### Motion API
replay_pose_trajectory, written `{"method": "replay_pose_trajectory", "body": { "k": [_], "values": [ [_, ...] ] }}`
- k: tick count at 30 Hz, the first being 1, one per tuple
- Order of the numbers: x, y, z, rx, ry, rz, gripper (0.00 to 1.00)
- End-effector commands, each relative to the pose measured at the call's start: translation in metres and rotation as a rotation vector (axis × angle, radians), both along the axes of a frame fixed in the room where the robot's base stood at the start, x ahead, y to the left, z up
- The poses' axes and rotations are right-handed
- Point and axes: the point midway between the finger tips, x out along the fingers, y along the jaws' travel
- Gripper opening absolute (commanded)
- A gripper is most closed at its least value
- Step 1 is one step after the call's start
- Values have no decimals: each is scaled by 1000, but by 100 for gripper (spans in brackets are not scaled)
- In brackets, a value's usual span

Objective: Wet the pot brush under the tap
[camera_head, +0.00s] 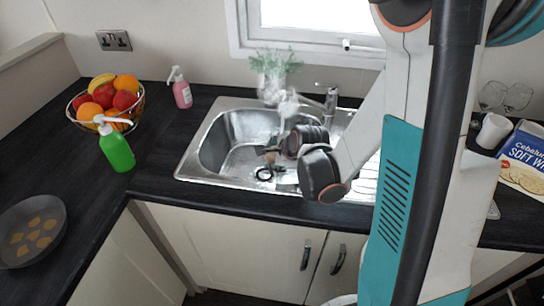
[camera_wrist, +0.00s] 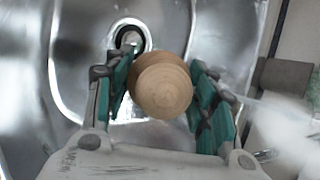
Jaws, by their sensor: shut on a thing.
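The pot brush (camera_wrist: 163,90) shows in the wrist view as a round, pale wooden end between my fingers; its bristles are hidden. My gripper (camera_wrist: 160,92) is shut on it, with green-padded fingers on both sides. In the head view my gripper (camera_head: 268,154) is low over the steel sink basin (camera_head: 225,133), near the dark drain ring (camera_head: 264,174). The chrome tap (camera_head: 328,97) stands behind the basin at its right, apart from my gripper. A whitish, blurred patch (camera_head: 289,104) shows near the tap; I cannot tell whether it is water.
A plant (camera_head: 273,64) stands behind the sink below the window. Glasses (camera_head: 505,97) and a box (camera_head: 524,160) are right. The counter left of the sink has free room.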

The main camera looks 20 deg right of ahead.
Motion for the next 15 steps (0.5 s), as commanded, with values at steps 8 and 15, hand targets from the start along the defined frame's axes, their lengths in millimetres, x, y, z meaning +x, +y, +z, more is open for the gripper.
{"method": "replay_pose_trajectory", "body": {
  "k": [8, 15],
  "values": [
    [26, -17, 1, 0, 0, -1, 27],
    [47, -32, 1, 0, 0, -2, 27]
  ]
}}
